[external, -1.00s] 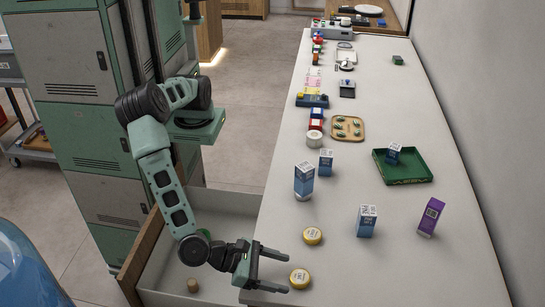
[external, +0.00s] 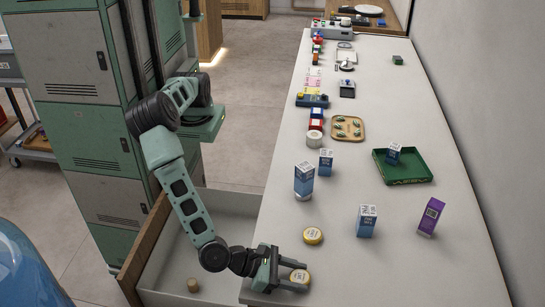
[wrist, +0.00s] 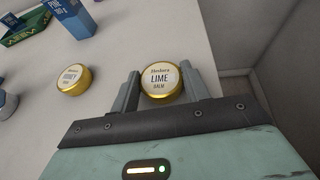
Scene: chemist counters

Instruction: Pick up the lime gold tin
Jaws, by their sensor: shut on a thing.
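The lime gold tin (wrist: 161,80) is a small round gold tin with a white lid label reading "LIME BALM" in the wrist view. It lies near the counter's front edge in the external view (external: 300,277). My gripper (external: 296,276) is around it, one finger on each side, and is shut on it. The tin appears to be at counter level; I cannot tell whether it is lifted.
A second gold tin (external: 313,236) sits close by, farther up the counter; its label in the wrist view (wrist: 73,80) looks like "HONEY". Blue-white boxes (external: 367,221), a purple box (external: 431,217) and a green tray (external: 404,168) stand beyond. An open drawer (external: 215,270) is at the left.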

